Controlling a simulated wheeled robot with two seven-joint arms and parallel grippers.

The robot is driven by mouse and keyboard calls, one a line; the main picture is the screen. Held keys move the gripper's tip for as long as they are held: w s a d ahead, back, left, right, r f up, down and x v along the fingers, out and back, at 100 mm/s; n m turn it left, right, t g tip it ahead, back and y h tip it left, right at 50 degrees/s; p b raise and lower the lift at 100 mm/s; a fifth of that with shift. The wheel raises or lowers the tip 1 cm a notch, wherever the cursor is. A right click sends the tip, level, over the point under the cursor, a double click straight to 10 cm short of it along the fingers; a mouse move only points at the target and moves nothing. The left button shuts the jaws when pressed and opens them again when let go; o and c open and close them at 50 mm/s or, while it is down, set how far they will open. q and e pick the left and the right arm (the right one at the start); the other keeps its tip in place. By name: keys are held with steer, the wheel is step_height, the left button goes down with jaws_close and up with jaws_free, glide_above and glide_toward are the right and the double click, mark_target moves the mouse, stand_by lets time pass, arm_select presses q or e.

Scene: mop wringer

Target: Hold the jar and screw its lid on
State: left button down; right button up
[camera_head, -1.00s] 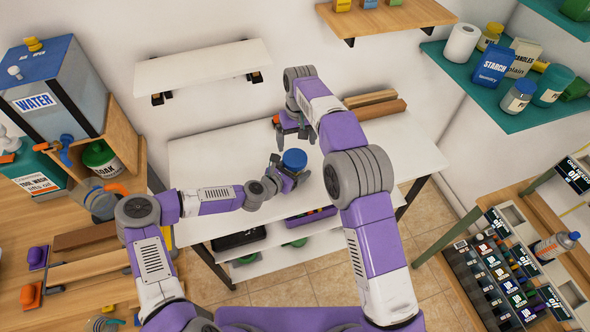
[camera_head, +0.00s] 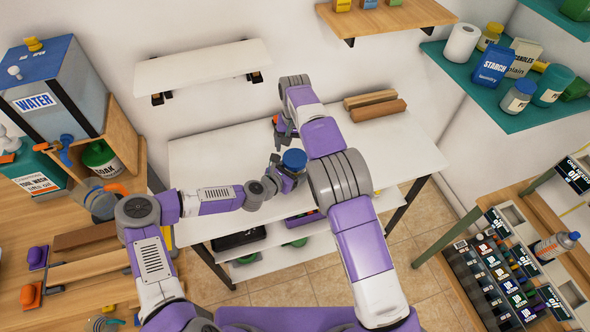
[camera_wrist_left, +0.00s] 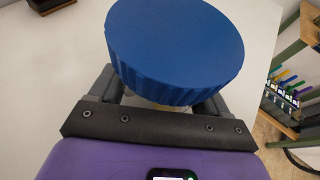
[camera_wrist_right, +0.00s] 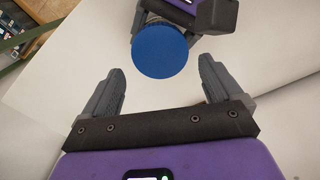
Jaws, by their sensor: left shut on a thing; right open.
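The round blue lid (camera_head: 293,160) sits above my left gripper (camera_head: 287,176) over the white table. In the left wrist view the ribbed lid (camera_wrist_left: 175,50) hides nearly all of the jar; only a small yellowish bit shows below it. I cannot tell whether the lid is seated on the jar. My left gripper is shut on the jar, one finger on each side below the lid. My right gripper (camera_head: 283,132) is open and empty behind the lid. In the right wrist view the lid (camera_wrist_right: 160,52) lies beyond and between its fingertips, apart from them.
The white table (camera_head: 220,150) is mostly bare around the grippers. Two wooden blocks (camera_head: 375,104) lie at its back right. A white wall shelf (camera_head: 203,68) hangs above it at the back left. A lower shelf under the table holds dark boxes (camera_head: 240,238).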

mark_target(295, 157)
steer(key=shift+f, duration=2.75)
steer(key=shift+c, duration=0.3)
steer(key=c, duration=0.8)
steer(key=m, duration=0.5)
steer(key=o, duration=1)
steer(key=shift+r, duration=2.3)
steer(key=shift+c, duration=0.5)
